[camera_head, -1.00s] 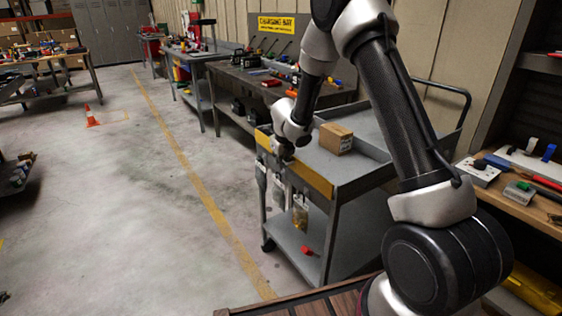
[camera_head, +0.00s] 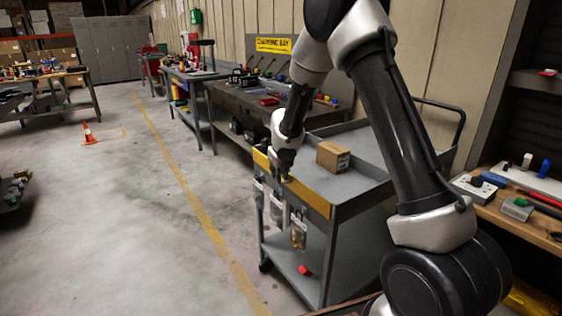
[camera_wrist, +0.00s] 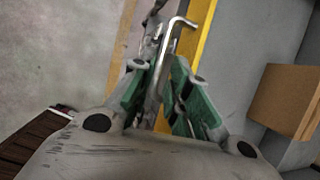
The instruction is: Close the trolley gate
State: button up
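The grey trolley (camera_head: 345,205) stands in front of me, with a yellow gate panel (camera_head: 316,198) along its near left side. The gate looks upright. My gripper (camera_head: 284,172) points down at the gate's top edge, near its middle. In the wrist view my gripper (camera_wrist: 160,95) has its green-padded fingers apart. A bent metal rod (camera_wrist: 166,62) lies between them, beside the yellow gate edge (camera_wrist: 197,40). I cannot tell whether a finger touches the rod.
A cardboard box (camera_head: 333,156) stands on the trolley top; it also shows in the wrist view (camera_wrist: 287,98). A red item (camera_head: 304,270) lies on the lower shelf. A workbench (camera_head: 495,206) stands right, another bench (camera_head: 255,96) behind.

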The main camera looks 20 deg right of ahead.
jog(key=v, duration=0.8)
jog(key=shift+r, duration=0.15)
jog(key=s+d+f+m+g+h, duration=0.1)
jog(key=s+d+f+m+g, duration=0.2)
jog(key=s+m, duration=0.7)
jog(key=s+d+r+m, duration=0.3)
jog(key=s+r+m, duration=0.3)
jog(key=s+m, duration=0.3)
jog(key=s+d+r+m+t+y, duration=0.1)
jog(key=s+d+r+m, duration=0.2)
jog(key=s+r+m, duration=0.4)
jog(key=s+d+r+m+t, duration=0.1)
jog(key=s+d+r+m, duration=0.3)
jog(key=s+m, duration=0.9)
notch_tip(320, 180, up, 3)
jog(key=shift+s+r+m+y, duration=0.15)
jog(key=shift+m+y, duration=0.15)
jog(key=shift+m, duration=0.2)
